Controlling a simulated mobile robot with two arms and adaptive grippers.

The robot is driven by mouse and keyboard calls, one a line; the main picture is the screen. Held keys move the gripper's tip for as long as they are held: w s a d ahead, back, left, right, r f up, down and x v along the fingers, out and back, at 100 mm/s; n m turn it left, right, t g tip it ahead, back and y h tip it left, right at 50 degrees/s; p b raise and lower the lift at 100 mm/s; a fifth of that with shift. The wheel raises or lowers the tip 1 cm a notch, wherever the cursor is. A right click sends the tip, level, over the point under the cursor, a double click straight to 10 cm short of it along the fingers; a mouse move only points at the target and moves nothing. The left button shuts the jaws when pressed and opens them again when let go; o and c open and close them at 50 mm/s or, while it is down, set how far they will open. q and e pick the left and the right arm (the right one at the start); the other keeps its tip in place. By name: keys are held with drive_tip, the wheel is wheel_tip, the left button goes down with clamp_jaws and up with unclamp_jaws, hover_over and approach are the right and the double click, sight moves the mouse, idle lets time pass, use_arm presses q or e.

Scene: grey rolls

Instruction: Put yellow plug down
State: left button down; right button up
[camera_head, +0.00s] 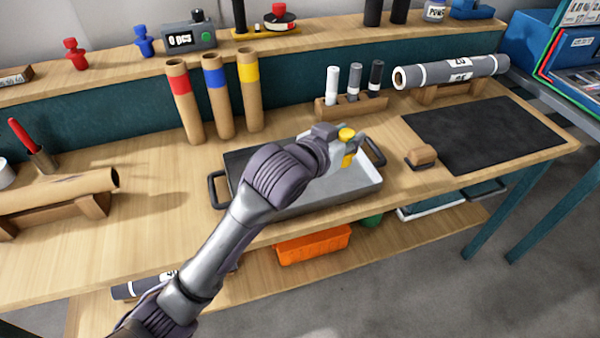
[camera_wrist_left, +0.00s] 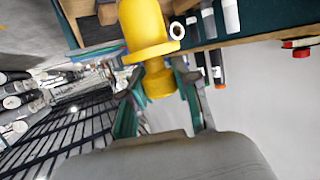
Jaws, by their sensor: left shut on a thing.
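The yellow plug (camera_head: 346,133) is held between the fingers of my left gripper (camera_head: 343,148), over the far right part of the grey metal tray (camera_head: 352,192). How high it is above the tray is hard to tell. In the left wrist view the yellow plug (camera_wrist_left: 145,28) is large, with a wide flange, and the fingers of my left gripper (camera_wrist_left: 162,82) are shut around its narrower lower part. A red plug (camera_head: 75,54) and a blue plug (camera_head: 143,41) stand on the back shelf. My right gripper is not in view.
Cardboard tubes with red (camera_head: 184,100), blue (camera_head: 218,96) and yellow (camera_head: 250,90) bands stand behind the tray. A marker holder (camera_head: 350,107), a wooden-handled block (camera_head: 421,156) and a black mat (camera_head: 485,132) lie to the right. The bench left of the tray is partly clear.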

use_arm(q)
drive_tip(key=shift+w+a+f, duration=1)
drive_tip(key=shift+a+f, duration=0.5)
drive_tip(key=shift+f, duration=0.25)
drive_tip(key=shift+w+a+f, duration=0.95)
drive_tip(key=shift+a+f, duration=0.6)
drive_tip(key=shift+f, duration=0.15)
drive_tip(key=shift+w+a+f, duration=1)
drive_tip(key=shift+a+f, duration=0.5)
drive_tip(key=shift+f, duration=0.25)
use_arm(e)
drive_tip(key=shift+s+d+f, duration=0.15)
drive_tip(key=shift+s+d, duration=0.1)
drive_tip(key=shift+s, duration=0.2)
use_arm(q)
drive_tip(key=c, duration=0.8)
unclamp_jaws()
drive_tip(key=shift+f, duration=0.1)
drive_tip(key=shift+c, duration=0.2)
drive_tip(key=shift+s, duration=0.1)
drive_tip(key=v, duration=1.2)
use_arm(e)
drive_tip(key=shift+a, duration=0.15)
